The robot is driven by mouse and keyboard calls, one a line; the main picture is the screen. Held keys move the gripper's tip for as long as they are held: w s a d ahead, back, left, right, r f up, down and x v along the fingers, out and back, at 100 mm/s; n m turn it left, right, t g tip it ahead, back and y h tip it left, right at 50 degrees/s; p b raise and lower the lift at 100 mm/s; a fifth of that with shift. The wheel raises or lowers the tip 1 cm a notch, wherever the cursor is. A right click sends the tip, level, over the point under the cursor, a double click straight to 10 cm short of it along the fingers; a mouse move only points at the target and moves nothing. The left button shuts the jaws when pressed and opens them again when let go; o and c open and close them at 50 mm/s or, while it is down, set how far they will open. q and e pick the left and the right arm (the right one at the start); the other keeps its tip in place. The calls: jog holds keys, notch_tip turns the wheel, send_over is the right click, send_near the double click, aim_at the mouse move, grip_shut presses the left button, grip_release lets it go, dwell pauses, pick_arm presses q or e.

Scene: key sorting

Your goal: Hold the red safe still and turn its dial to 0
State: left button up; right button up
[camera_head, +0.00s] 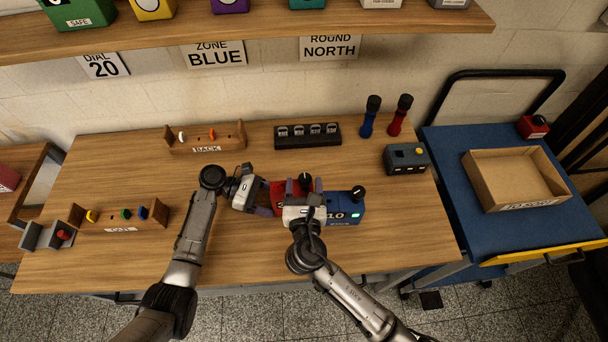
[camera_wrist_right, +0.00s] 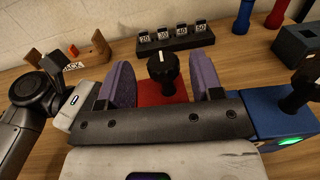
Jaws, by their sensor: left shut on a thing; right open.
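The red safe (camera_head: 278,196) stands on the table, partly hidden by both grippers. Its black dial (camera_head: 305,180) is on top; in the right wrist view the dial (camera_wrist_right: 162,68) shows a white mark near its upper edge. My left gripper (camera_head: 264,198) is shut on the red safe from its left side. My right gripper (camera_head: 304,187) is open over the red safe (camera_wrist_right: 152,94). Its purple fingers stand on either side of the dial, with gaps showing between them and the knob. The safe's number scale is hidden or too small to read.
A blue safe (camera_head: 346,207) marked 10, with its own black dial, stands close on the right. A black rack (camera_head: 308,135) with numbered tags is behind. A dark box (camera_head: 406,159) and two flashlight-like objects, blue (camera_head: 367,122) and red (camera_head: 398,120), stand at the back right.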

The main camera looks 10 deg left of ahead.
jog(key=shift+x, duration=1.35)
